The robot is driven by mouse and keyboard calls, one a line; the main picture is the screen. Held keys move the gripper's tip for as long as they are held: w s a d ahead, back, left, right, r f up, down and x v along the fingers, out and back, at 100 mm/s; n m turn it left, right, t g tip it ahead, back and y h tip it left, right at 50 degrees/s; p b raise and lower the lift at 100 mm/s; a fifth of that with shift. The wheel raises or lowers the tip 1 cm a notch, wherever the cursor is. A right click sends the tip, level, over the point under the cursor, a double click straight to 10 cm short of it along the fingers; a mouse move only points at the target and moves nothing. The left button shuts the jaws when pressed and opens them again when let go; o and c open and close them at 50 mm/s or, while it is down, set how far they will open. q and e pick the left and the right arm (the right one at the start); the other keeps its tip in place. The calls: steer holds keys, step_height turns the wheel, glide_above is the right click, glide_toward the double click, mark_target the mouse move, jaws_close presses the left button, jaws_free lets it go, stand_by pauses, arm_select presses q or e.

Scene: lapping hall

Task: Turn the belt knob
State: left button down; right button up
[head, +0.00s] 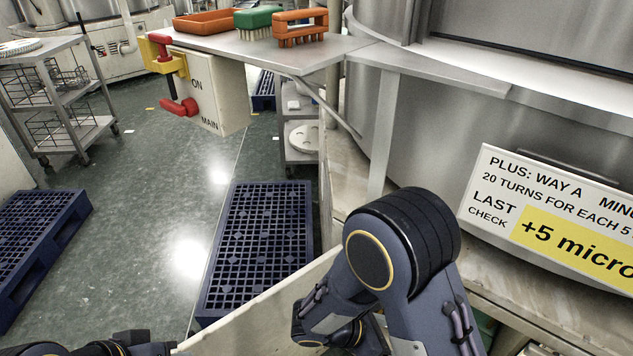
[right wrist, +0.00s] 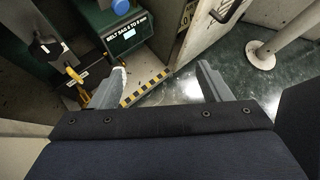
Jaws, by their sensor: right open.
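In the right wrist view, a dark green machine carries a small display panel (right wrist: 122,38) labelled for belt sag. A black knob-like part (right wrist: 45,50) with a pale patch sits to its left; I cannot tell for sure that it is the belt knob. My right gripper (right wrist: 160,86) is open and empty, its two fingers wide apart below the panel. The knob-like part lies up and left of the fingers, not between them. In the head view my right arm bends down in the middle, and its gripper is hidden. My left gripper does not show.
A yellow-black striped edge (right wrist: 145,88) and a yellow part (right wrist: 74,76) lie near the right gripper's left finger. In the head view, a switch box (head: 205,90) with red handles, a steel shelf (head: 330,50) with brushes and a blue pallet (head: 258,245) stand around. Green floor is open between them.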

steer(key=s+d+r+m+t+y, duration=0.2)
steer(key=s+r+m+y, duration=0.45)
steer(key=r+m, duration=0.35)
steer(key=s+d+r+m+t+y, duration=0.25)
steer(key=s+r+m+y, duration=0.4)
steer(key=m, duration=0.65)
step_height(320, 180, up, 27)
steer(key=w+y+p, duration=0.1)
steer(key=y+p, duration=0.1)
steer(key=p, duration=2.3)
steer(key=shift+d+f+p, duration=0.15)
steer(key=shift+f+p, duration=0.05)
steer(key=shift+p, duration=0.1)
steer(key=shift+f, duration=0.1)
